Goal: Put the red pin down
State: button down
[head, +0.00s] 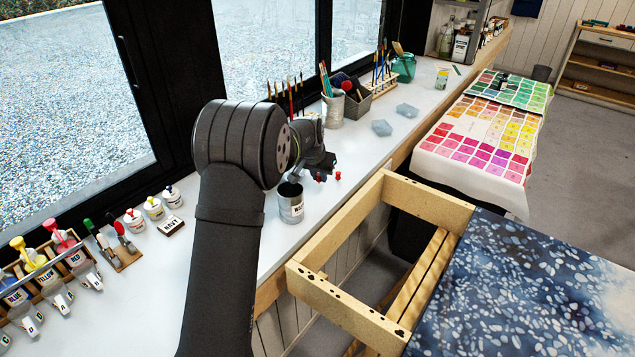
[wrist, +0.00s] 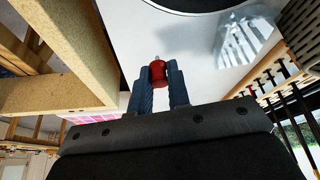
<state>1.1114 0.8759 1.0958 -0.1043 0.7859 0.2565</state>
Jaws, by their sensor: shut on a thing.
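My gripper (wrist: 159,82) is shut on a red pin (wrist: 158,72), which sits upright-looking between the two blue fingers in the wrist view, its pale tip sticking out past them. A small red pin (head: 319,177) shows right at the gripper's fingers there. Another red pin (head: 338,176) stands on the counter a little to the right, apart from the gripper. I cannot tell whether the held pin touches the counter.
An open metal can (head: 291,203) stands close to the left of my gripper. The wooden frame (head: 340,235) runs along the counter's front edge. The white counter (head: 360,150) is clear right of the pins.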

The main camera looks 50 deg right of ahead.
aim_at(317, 192)
jog(key=shift+w+f, duration=0.5)
jog(key=shift+w, duration=0.3)
jog(key=shift+f, duration=1.95)
jog(key=shift+f, duration=0.1)
jog(key=c, duration=1.4)
grip_release()
jog(key=shift+f, duration=0.1)
jog(key=shift+o, duration=0.2)
jog(key=shift+d, duration=0.1)
jog(key=v, duration=1.2)
jog(key=shift+r, duration=0.2)
